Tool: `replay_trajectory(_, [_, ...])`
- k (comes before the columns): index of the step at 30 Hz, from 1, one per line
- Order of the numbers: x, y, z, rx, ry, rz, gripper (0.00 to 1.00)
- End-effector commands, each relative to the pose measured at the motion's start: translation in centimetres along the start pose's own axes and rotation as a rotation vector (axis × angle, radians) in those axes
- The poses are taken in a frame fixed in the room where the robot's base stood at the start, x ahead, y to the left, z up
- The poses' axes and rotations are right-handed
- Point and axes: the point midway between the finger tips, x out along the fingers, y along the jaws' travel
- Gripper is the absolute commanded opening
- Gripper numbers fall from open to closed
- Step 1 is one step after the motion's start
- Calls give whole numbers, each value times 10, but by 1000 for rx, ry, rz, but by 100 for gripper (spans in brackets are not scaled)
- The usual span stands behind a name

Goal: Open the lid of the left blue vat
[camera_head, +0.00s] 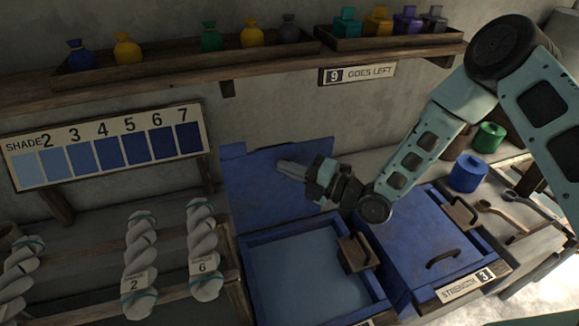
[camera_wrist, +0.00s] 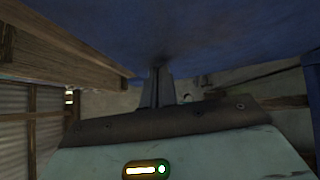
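The left blue vat (camera_head: 240,262) stands at the lower middle of the head view, with pale blue liquid (camera_head: 310,280) showing inside. Its blue lid (camera_head: 250,190) is raised and tilted up at the back, towards the wall. My gripper (camera_head: 280,165) is in front of the lid's face, fingers pointing left. In the wrist view the fingers (camera_wrist: 157,88) are together with nothing seen between them, and the lid (camera_wrist: 160,25) fills the top. I cannot tell whether the fingertips touch it. The lid's handle is not visible.
The right vat (camera_head: 410,235) has its lid closed, with a dark handle and a "3" label. A wooden block (camera_head: 357,252) sits at the left vat's right rim. Yarn skeins (camera_head: 140,250) hang at left. A shelf (camera_head: 200,72) with bags and bottles runs above.

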Motion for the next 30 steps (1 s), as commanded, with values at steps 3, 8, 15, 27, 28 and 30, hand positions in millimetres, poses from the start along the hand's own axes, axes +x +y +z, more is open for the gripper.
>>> replay_trajectory(3, [0,0,1,0,-1,-2,0])
replay_trajectory(8, [14,0,14,35,3,-43,0])
replay_trajectory(15, [45,-6,46,91,-1,-94,0])
replay_trajectory(27, [54,0,56,94,-2,-95,0])
replay_trajectory(28, [54,0,56,94,-2,-95,0])
replay_trajectory(30, [54,0,55,94,-2,-95,0])
